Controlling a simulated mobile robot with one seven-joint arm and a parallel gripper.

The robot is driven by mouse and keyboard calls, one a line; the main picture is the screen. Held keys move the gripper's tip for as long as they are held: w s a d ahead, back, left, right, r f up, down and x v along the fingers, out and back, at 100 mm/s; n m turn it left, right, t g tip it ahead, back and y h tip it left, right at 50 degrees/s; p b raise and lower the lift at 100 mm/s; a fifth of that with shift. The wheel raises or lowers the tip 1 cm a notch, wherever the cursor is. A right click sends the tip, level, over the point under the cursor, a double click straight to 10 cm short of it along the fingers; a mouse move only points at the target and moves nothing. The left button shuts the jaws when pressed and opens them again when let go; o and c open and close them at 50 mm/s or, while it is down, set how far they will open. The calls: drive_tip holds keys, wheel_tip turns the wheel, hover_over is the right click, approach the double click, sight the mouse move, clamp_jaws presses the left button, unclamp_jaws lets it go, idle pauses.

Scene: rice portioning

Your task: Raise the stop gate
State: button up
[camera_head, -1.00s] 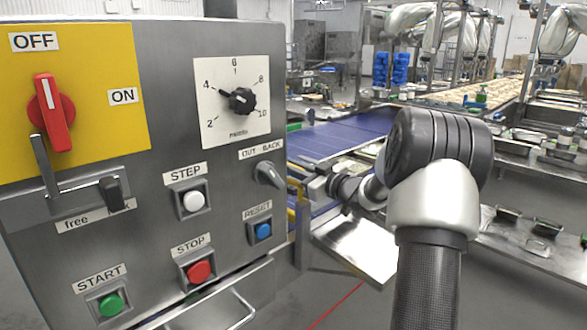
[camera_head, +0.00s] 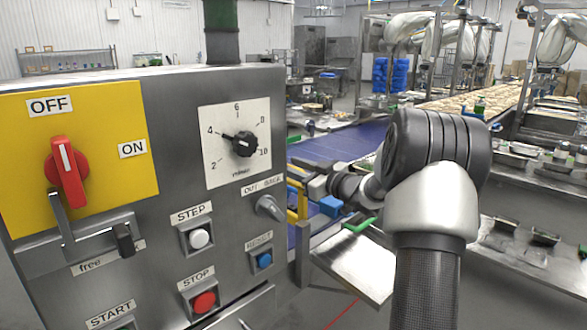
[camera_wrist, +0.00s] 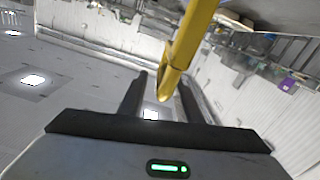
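A yellow bar, which looks like the stop gate, hangs into the wrist view (camera_wrist: 187,50) from the top, its lower end close to my fingertips. My gripper (camera_wrist: 158,88) has its two dark fingers apart, with the bar's end in line with the gap between them. I cannot tell whether they touch it. In the head view my gripper (camera_head: 302,168) is beside the control panel's right edge, above the blue belt's near end. Yellow parts (camera_head: 297,200) show just below it, partly hidden by the panel.
The control panel (camera_head: 225,90) fills the left, with a red switch (camera_head: 66,172), a dial (camera_head: 243,144) and buttons. A blue belt (camera_head: 345,140) runs behind my arm. A steel tray surface (camera_head: 355,265) lies below. A blue block (camera_head: 331,207) sits below my gripper.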

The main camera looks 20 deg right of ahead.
drive_tip(key=shift+s, duration=0.1)
drive_tip(key=v, duration=1.7)
drive_tip(key=shift+p, duration=0.45)
drive_tip(key=shift+s, duration=0.1)
